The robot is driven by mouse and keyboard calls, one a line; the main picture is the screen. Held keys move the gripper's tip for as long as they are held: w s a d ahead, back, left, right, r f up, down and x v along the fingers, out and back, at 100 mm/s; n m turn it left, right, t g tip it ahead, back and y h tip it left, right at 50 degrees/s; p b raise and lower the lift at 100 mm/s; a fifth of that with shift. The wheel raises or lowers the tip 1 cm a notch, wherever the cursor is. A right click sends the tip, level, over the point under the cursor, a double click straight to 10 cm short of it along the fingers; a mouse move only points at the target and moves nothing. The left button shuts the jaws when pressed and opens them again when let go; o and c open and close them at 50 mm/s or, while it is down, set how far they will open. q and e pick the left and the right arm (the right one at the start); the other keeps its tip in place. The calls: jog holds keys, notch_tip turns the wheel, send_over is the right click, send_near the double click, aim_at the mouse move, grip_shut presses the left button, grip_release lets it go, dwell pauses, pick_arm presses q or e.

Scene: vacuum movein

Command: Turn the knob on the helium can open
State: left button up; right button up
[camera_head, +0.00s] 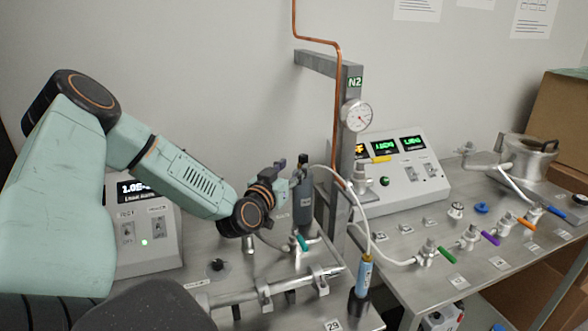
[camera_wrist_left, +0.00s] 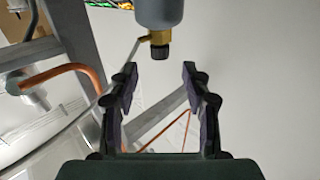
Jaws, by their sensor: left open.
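A grey can (camera_head: 303,203) stands upright on the left steel table in the head view, with a black knob (camera_head: 303,160) on top; I take it as the helium can. My left gripper (camera_head: 291,172) is beside the top of the can, partly overlapping it in this view. In the left wrist view, the can's end (camera_wrist_left: 160,10), its brass valve and the black knob (camera_wrist_left: 160,52) show at the top centre. My left gripper (camera_wrist_left: 160,82) is open there; its gap is empty and lines up with the knob, which is just beyond the fingertips. My right gripper is not in view.
A grey post (camera_head: 346,130) with a copper pipe and a gauge (camera_head: 357,115) rises right of the can. A blue cylinder (camera_head: 364,278) with a white hose stands in front. Control boxes (camera_head: 402,170) and several coloured-handled valves sit on the right table.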

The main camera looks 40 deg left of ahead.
aim_at(302, 161)
pick_arm(q)
jog(key=y+b, duration=0.1)
jog(key=b, duration=0.1)
jog(key=w+n+b, duration=0.1)
jog(key=b, duration=0.1)
jog(key=shift+w+d+f+g+y+b, duration=0.1)
jog(key=shift+w+f+g+y+b, duration=0.1)
jog(key=shift+g+y+b, duration=0.15)
jog(key=b+x, duration=0.1)
jog(key=x, duration=0.4)
jog(key=shift+w+b, duration=0.15)
jog(key=shift+b, duration=0.15)
jog(key=shift+w+a+r, duration=0.15)
jog(key=shift+w+a, duration=0.1)
jog(key=shift+w, duration=0.15)
jog(key=shift+c, duration=0.2)
grip_shut()
